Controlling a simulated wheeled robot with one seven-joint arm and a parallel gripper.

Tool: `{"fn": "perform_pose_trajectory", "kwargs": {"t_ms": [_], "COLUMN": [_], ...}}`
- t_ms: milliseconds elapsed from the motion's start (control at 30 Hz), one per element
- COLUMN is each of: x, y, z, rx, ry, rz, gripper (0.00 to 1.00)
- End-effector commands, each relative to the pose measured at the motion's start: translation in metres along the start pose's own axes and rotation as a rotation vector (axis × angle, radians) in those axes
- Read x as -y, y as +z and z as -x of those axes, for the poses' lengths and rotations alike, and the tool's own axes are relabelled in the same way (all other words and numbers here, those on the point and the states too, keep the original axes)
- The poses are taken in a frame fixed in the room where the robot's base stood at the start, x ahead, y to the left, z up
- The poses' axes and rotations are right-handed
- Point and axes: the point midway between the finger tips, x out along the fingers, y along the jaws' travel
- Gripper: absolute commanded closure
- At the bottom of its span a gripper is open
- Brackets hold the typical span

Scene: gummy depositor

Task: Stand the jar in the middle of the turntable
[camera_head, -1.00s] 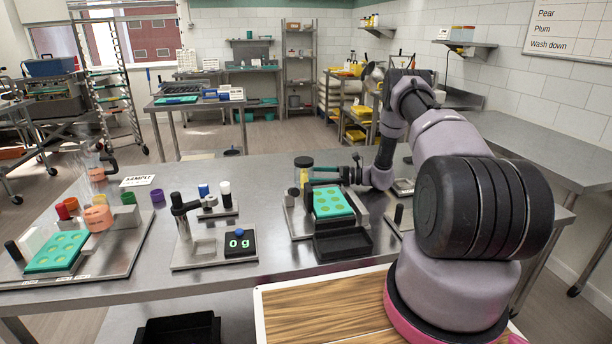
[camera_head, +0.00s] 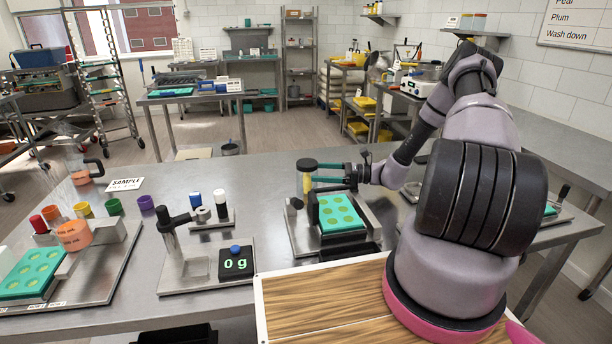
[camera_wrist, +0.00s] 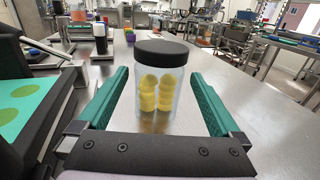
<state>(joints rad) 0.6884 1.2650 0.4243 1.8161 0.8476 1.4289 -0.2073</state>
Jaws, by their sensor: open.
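The jar (camera_wrist: 159,92) is clear with a black lid and yellow round pieces inside. It appears to stand upright on the steel table in the wrist view, between the green fingers of my gripper (camera_wrist: 158,74). The fingers are open, with gaps on both sides of the jar. In the head view the jar (camera_head: 307,180) is beside the back left of a green mould station, and my gripper (camera_head: 322,172) reaches it from the right. I cannot clearly pick out the turntable in either view; my arm hides part of the table's right side.
The green mould (camera_head: 340,212) stands close in front of the jar. A card marked SAMPLE (camera_head: 125,184) and several coloured cups are farther left. Bare steel tabletop (camera_head: 240,175) lies behind the stations.

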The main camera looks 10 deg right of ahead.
Motion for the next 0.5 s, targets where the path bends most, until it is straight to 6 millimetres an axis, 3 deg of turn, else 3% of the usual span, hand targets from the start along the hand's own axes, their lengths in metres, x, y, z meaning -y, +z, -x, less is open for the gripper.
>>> {"fn": "perform_pose_trajectory", "kwargs": {"t_ms": [500], "x": [-0.004], "y": [-0.002], "z": [-0.047], "rx": [0.003], "ry": [0.003], "rz": [0.001], "gripper": [0.0]}}
